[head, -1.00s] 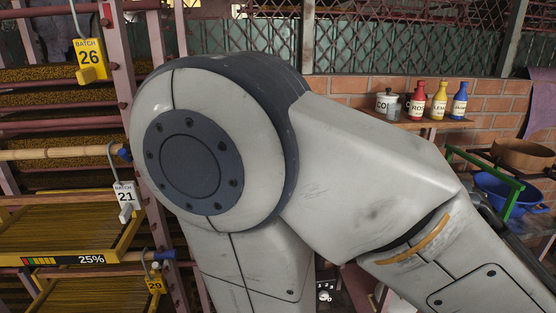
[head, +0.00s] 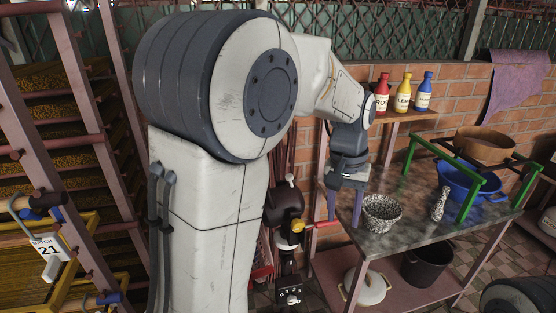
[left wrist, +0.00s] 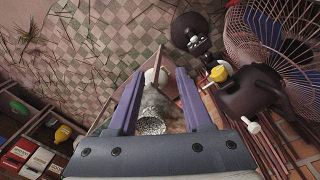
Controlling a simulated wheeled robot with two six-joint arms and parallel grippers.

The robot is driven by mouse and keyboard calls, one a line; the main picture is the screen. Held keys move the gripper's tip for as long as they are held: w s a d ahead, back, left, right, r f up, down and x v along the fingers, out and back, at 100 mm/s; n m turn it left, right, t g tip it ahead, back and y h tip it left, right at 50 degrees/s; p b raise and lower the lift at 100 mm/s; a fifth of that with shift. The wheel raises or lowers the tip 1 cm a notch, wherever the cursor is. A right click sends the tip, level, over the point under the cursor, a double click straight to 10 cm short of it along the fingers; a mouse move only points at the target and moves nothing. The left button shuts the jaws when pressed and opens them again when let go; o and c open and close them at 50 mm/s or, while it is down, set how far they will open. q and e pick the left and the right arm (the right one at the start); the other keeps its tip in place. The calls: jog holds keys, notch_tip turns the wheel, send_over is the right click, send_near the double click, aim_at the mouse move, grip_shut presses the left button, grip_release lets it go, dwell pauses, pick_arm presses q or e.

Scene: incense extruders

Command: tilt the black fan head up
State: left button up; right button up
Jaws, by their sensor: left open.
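The black fan head (head: 284,203) shows in the head view just right of my left arm. My right gripper is out of view.
A marble-topped table (head: 405,222) at the right bears a speckled bowl (head: 381,212), a blue basin (head: 460,180) and a green frame (head: 468,212). Bottles stand on a wall shelf (head: 404,116) behind. A rack with trays (head: 95,195) is at the left.

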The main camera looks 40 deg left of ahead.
pick_arm(q)
jog(key=w+a+r+n+p, duration=0.2)
jog(key=a+r+n, duration=0.15)
jog(key=a, duration=0.95)
jog(key=w+a+r+n+p, duration=0.2)
jog(key=w+a+r+n, duration=0.15)
jog(key=a, duration=0.85)
jog(key=shift+n, duration=0.3)
jog(key=f+p, duration=0.2)
jog(key=f, duration=0.9)
jog(key=shift+s+f, duration=0.15)
jog(key=shift+s, duration=0.05)
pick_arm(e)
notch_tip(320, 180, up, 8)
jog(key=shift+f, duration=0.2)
pick_arm(q)
grip_shut()
